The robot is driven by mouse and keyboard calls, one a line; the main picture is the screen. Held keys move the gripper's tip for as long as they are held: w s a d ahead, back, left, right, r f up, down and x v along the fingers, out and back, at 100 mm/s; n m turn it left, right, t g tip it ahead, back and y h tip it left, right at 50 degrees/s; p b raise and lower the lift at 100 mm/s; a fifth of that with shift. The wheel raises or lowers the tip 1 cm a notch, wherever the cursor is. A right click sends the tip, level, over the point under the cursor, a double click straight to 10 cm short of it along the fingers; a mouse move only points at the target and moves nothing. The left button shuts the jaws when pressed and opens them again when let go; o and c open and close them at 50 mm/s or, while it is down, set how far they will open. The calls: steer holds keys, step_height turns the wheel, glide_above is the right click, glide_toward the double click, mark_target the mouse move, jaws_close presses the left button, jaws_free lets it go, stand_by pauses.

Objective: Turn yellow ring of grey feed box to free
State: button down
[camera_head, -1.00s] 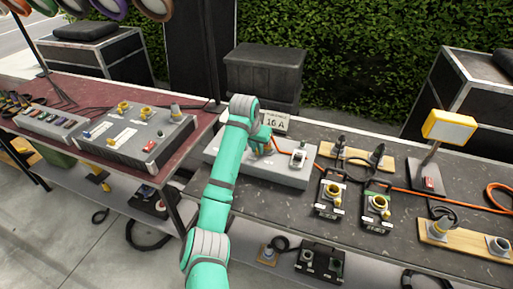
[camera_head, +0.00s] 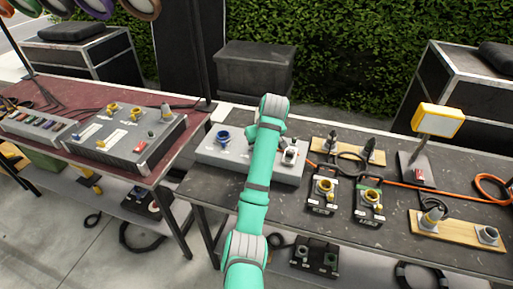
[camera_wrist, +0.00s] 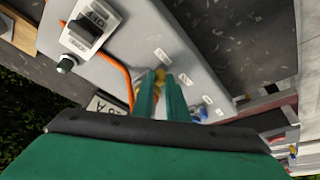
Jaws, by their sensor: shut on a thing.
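The grey feed box (camera_head: 208,157) lies on the dark table, with a blue ring (camera_head: 222,136) at its left end and a white switch unit (camera_head: 290,152) at its right. In the wrist view the feed box (camera_wrist: 180,50) fills the upper middle. My gripper (camera_wrist: 161,84) reaches down to it, its two green fingers close together on a small yellow part, seemingly the yellow ring (camera_wrist: 160,75). The fingers hide most of that ring. In the head view my arm hides the gripper and the ring. The switch unit (camera_wrist: 90,28) reads OFF in the wrist view.
An orange cable (camera_wrist: 119,72) runs close beside my fingers. Black boxes with yellow sockets (camera_head: 323,190) and a yellow lamp (camera_head: 438,120) stand to the right. A red table with another grey panel (camera_head: 135,135) stands to the left.

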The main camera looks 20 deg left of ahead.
steer(key=shift+w+d+r+n, duration=0.15)
steer(key=shift+d+n, duration=0.1)
steer(key=shift+n, duration=0.15)
stand_by(0.3)
steer(key=c, duration=1.7)
jaws_free()
steer(key=shift+c, duration=0.2)
steer(key=shift+d, duration=0.1)
